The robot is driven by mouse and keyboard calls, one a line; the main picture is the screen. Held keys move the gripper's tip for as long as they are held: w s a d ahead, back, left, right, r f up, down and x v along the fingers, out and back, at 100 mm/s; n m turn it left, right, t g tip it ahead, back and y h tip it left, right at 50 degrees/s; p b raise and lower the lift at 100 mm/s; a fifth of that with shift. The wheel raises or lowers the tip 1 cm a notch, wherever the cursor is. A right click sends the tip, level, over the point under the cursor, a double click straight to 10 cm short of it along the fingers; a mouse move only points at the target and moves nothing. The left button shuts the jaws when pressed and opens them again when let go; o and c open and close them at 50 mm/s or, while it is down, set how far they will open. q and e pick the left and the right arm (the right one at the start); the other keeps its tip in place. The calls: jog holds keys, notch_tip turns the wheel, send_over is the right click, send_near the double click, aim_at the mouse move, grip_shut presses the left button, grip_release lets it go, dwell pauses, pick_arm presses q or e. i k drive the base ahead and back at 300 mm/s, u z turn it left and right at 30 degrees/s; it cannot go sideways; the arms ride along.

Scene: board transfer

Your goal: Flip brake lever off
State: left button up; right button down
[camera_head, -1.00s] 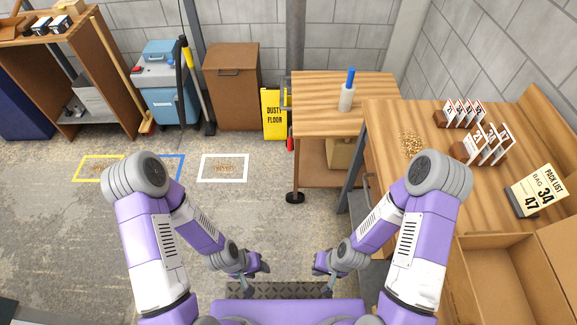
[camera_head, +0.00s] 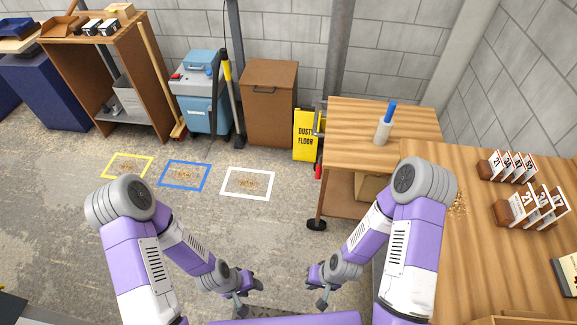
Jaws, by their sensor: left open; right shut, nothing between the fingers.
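A small red piece (camera_head: 318,171), which may be the brake lever, sits at the left side of the wooden cart (camera_head: 350,110), just right of the yellow sign. It is too small to tell its position. The cart has a dark caster (camera_head: 316,224) at its near left leg. My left gripper (camera_head: 250,294) is open and empty over the floor, low in the picture and left of the cart. My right gripper (camera_head: 316,286) is shut and empty, below the caster in the picture. Both are well apart from the red piece.
A workbench (camera_head: 480,240) with card racks stands right. A white bottle with a blue top (camera_head: 384,124) stands on the cart. A yellow sign (camera_head: 305,135), brown bin (camera_head: 268,105) and blue-lidded unit (camera_head: 200,100) line the wall. Floor between taped squares and my arms is clear.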

aim_at(319, 168)
jog(key=u, duration=0.35)
jog(key=i, duration=1.15)
jog(key=z, duration=0.35)
